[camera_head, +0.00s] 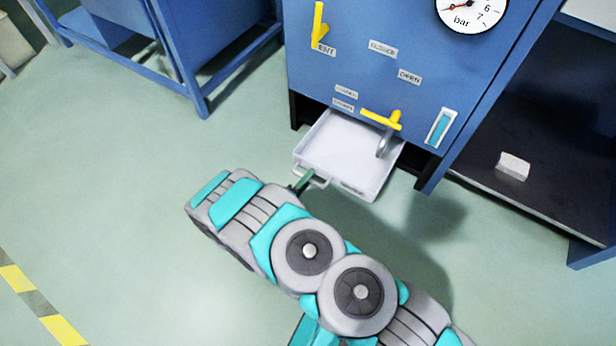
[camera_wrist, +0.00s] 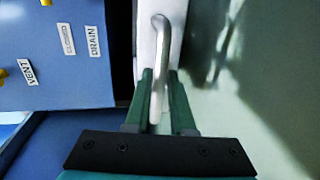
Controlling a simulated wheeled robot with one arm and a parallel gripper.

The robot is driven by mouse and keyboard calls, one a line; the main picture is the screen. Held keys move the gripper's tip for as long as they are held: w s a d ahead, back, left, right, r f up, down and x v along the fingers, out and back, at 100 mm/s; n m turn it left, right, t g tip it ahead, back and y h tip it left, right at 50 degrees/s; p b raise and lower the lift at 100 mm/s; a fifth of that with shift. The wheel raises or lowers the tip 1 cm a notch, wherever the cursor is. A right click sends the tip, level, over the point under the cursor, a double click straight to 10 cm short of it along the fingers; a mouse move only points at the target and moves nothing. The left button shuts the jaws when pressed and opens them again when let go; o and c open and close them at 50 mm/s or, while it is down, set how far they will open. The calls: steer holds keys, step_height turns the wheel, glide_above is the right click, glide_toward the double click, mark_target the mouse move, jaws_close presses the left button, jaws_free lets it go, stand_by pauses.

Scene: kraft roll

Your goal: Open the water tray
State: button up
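The water tray (camera_head: 352,147) is a shallow white tray at the foot of the blue cabinet. It sticks out over the floor, and its back end is under the cabinet. It looks empty. Its pale bar handle (camera_head: 322,182) is on the front side; in the wrist view the handle (camera_wrist: 160,45) is a silver bent bar before the tray's white front (camera_wrist: 146,40). My gripper (camera_head: 303,181) is at the handle's left part. In the wrist view its green fingers (camera_wrist: 161,88) stand close on both sides of the bar and appear shut on it.
The blue cabinet (camera_head: 350,75) carries yellow levers (camera_head: 381,119), labels and a pressure gauge (camera_head: 470,8). A metal spout (camera_head: 386,143) hangs over the tray. A dark shelf (camera_head: 540,195) stands at the right, a blue frame (camera_head: 200,100) at the left. The floor before the tray is clear.

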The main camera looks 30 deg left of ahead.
steer(key=o, duration=0.4)
steer(key=shift+c, duration=0.2)
steer(key=v, duration=0.7)
steer(key=shift+s, duration=0.4)
steer(key=shift+r, duration=0.1)
